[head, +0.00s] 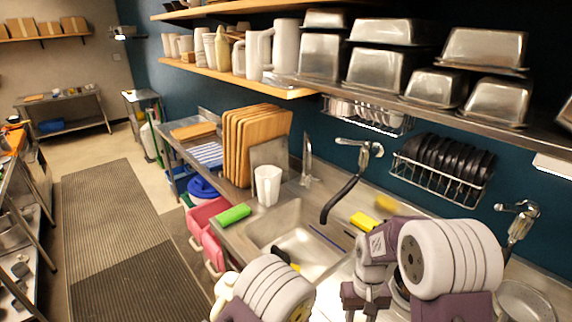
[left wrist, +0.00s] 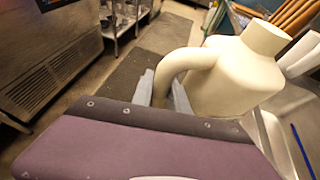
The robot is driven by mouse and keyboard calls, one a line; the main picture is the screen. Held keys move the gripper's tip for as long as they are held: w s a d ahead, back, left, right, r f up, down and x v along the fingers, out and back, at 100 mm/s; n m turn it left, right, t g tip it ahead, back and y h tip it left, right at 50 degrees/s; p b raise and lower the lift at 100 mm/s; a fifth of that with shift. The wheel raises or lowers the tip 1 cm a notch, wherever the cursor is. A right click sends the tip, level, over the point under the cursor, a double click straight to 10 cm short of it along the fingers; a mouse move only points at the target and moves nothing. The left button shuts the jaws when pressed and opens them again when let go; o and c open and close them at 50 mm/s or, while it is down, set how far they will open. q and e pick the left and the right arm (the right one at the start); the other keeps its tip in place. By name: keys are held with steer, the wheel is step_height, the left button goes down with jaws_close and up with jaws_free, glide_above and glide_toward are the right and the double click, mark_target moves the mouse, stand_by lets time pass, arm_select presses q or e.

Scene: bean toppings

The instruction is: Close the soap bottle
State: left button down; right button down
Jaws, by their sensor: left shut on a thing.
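The soap bottle (left wrist: 232,78) is a cream jug with a loop handle and a short wide neck (left wrist: 264,38). It fills the upper right of the left wrist view, tilted in the picture, and no cap shows on its neck. My left gripper (left wrist: 168,92) is shut on the handle, a grey finger on each side. In the head view a cream part of the bottle (head: 224,292) shows at the bottom, beside my left arm, which hides the rest. My right gripper (head: 367,298) is over the sink counter; its fingertips are unclear. No separate cap can be made out.
A metal sink (head: 305,245) with a black faucet hose (head: 340,198) lies ahead. A green sponge (head: 233,215), a white pitcher (head: 267,185) and cutting boards (head: 250,145) stand to its left. Yellow sponges (head: 364,221) lie behind it. A floor mat (head: 115,220) runs along the open aisle at left.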

arm_select(q)
steer(key=shift+r, duration=0.1)
steer(key=s+d+r+m+t+h, duration=0.1)
steer(key=d+r+m+t+h, duration=0.2)
steer(key=d+r, duration=0.7)
steer(key=shift+s+d+m+t+h, duration=0.15)
steer(key=shift+s+m+t+h, duration=0.15)
steer(key=shift+m+h, duration=0.4)
